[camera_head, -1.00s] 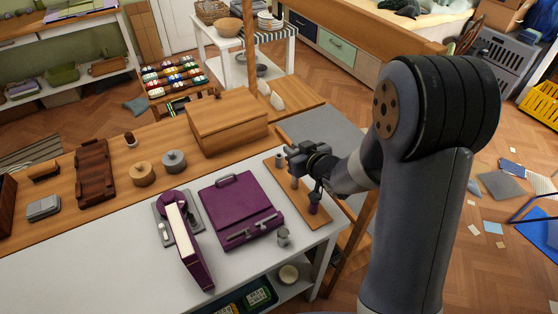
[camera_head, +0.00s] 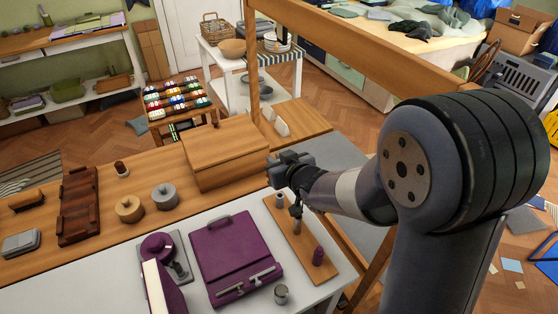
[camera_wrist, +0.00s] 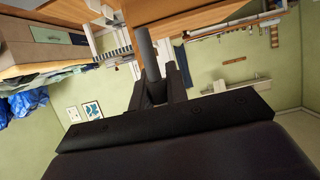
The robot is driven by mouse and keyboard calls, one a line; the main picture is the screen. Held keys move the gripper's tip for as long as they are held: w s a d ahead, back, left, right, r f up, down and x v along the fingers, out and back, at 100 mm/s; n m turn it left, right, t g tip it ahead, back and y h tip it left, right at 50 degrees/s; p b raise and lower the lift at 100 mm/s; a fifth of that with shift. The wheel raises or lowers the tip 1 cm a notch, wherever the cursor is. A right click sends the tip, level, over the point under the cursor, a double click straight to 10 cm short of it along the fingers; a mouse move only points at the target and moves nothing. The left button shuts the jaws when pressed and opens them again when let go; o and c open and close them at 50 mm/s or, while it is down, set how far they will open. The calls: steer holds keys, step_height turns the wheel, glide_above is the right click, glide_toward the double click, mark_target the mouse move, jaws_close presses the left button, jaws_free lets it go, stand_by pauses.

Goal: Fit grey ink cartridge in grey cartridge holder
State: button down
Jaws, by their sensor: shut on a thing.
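My gripper (camera_head: 290,168) is shut on the grey ink cartridge (camera_wrist: 148,52), a slim plain grey cylinder that sticks out past the fingers in the wrist view. In the head view my gripper is above the far half of a narrow wooden board (camera_head: 304,240). A grey upright piece (camera_head: 280,201) and a purple one (camera_head: 318,255) stand on this board. Below my gripper the held cartridge and the board's middle piece overlap, so I cannot tell whether they touch. I cannot tell for sure which grey part is the cartridge holder.
A purple case (camera_head: 235,250) lies left of the board, with a small grey cup (camera_head: 281,294) near it. A wooden box (camera_head: 213,150) stands behind on the table. A grey round tin (camera_head: 163,197) is further left. A wooden post (camera_head: 251,75) rises behind the box.

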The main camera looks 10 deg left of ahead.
step_height(320, 180, down, 6)
steer(key=b, duration=0.5)
steer(key=shift+b, duration=0.35)
steer(key=shift+f+b, duration=0.15)
steer(key=shift+b, duration=0.3)
stand_by(1.6)
steer(key=shift+f+b, duration=0.3)
steer(key=shift+f+b, duration=1.8)
steer(key=shift+f, duration=0.1)
steer(key=shift+r, duration=0.15)
steer(key=shift+r+p, duration=1.8)
steer(key=shift+r, duration=0.25)
stand_by(0.4)
